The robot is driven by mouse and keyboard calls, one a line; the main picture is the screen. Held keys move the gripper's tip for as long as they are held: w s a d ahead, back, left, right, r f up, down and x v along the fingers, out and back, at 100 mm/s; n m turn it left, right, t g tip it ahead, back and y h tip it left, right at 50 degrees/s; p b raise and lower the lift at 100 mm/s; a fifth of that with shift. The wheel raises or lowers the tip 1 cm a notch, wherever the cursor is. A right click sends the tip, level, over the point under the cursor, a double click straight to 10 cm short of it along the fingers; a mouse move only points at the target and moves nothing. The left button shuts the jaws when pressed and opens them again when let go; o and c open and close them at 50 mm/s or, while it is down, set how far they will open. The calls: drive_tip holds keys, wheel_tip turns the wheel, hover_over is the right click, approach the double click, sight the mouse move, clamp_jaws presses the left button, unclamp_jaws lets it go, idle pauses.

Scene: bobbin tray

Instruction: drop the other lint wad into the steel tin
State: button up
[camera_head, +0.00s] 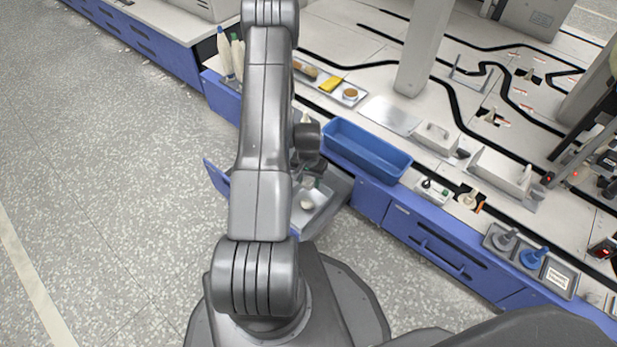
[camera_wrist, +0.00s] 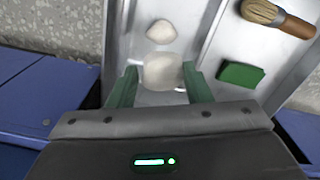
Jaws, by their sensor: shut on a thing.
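In the wrist view my gripper (camera_wrist: 160,72) has its green fingers on either side of a pale lint wad (camera_wrist: 163,73), shut on it. A second pale lint wad (camera_wrist: 161,31) lies just beyond it in the same metal compartment. In the head view one pale wad (camera_head: 307,204) shows in the open drawer (camera_head: 325,212); I cannot tell which of the two it is. My arm hides much of the drawer and most of the gripper there. I cannot pick out the steel tin for certain in either view.
In the neighbouring compartment lie a green block (camera_wrist: 240,74) and a wooden-handled brush (camera_wrist: 277,16), right of a metal divider (camera_wrist: 207,45). A blue bin (camera_head: 366,152) stands on the counter above the drawer. A tray with a yellow item (camera_head: 330,84) is behind. Open floor lies left.

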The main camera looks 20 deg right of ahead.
sight(309, 180)
drive_tip(key=shift+f+b, duration=0.65)
drive_tip(key=shift+f, duration=0.95)
drive_tip(key=o, duration=1)
drive_tip(key=shift+r, duration=0.1)
